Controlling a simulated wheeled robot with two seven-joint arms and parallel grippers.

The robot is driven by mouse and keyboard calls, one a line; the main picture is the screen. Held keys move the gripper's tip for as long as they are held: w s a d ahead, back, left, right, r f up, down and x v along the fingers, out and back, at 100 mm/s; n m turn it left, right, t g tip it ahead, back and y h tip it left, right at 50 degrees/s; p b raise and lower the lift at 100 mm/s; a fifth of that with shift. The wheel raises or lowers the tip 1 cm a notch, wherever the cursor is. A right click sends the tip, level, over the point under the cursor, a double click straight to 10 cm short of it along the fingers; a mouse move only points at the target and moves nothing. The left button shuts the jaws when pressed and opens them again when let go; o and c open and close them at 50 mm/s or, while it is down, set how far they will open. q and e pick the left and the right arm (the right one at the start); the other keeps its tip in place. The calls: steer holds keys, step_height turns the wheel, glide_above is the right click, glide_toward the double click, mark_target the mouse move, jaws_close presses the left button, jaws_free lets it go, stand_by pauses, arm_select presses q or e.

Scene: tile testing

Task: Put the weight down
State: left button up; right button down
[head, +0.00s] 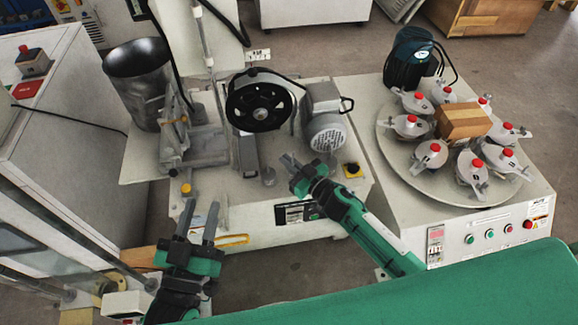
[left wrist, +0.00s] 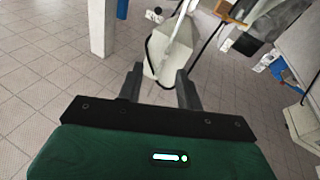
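My left gripper (head: 202,211) is in front of the machine's left part, fingers apart and empty. In the left wrist view, its two fingers (left wrist: 160,82) are apart, with a pale object and floor behind them.
The middle machine carries a black wheel (head: 261,101) and a grey motor (head: 326,127). A metal bucket (head: 137,78) stands at the left. On the right, a round turntable (head: 405,172) holds several red-knobbed clamps and a wooden block (head: 462,122). A white cabinet (head: 75,140) is far left.

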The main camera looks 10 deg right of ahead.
arm_select(q)
steer(key=shift+w+a+r+t, duration=0.15)
steer(key=shift+r+t, duration=0.2)
steer(key=shift+r, duration=0.2)
steer(key=shift+s+a+r+t, duration=0.15)
steer(key=shift+r+t, duration=0.2)
steer(key=shift+r, duration=0.2)
arm_select(e)
steer(key=shift+f, duration=0.45)
arm_select(q)
steer(key=shift+w+r, duration=0.15)
arm_select(e)
steer(key=shift+f, duration=0.15)
steer(key=c, duration=1.6)
jaws_free()
arm_select(q)
steer(key=shift+a+r, duration=0.1)
steer(key=shift+r, duration=0.1)
